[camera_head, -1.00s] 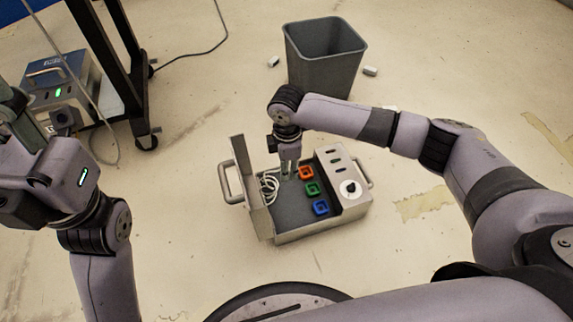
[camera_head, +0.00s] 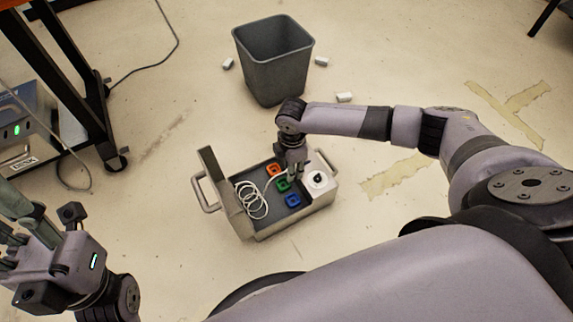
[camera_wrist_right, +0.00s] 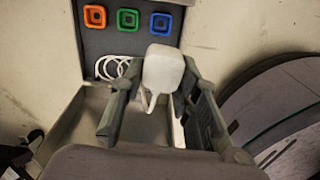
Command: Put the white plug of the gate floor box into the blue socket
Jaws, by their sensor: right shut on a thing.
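The gate floor box (camera_head: 268,232) stands open on the floor, its lid upright at the left. Its orange (camera_head: 273,170), green (camera_head: 282,186) and blue (camera_head: 292,200) sockets sit in a row; the blue socket also shows in the right wrist view (camera_wrist_right: 160,23). My right gripper (camera_head: 297,176) is over the box, beside the green socket in the picture. In the wrist view it is shut on the white plug (camera_wrist_right: 162,66), apart from the blue socket. The plug is hard to make out in the head view. My left gripper (camera_head: 18,225) is at the far left; its jaw state is unclear.
White cable (camera_head: 250,200) lies coiled in the box's left part. A grey bin (camera_head: 273,62) and small white pieces (camera_head: 344,97) are behind. A wheeled dark frame (camera_head: 75,100) stands left.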

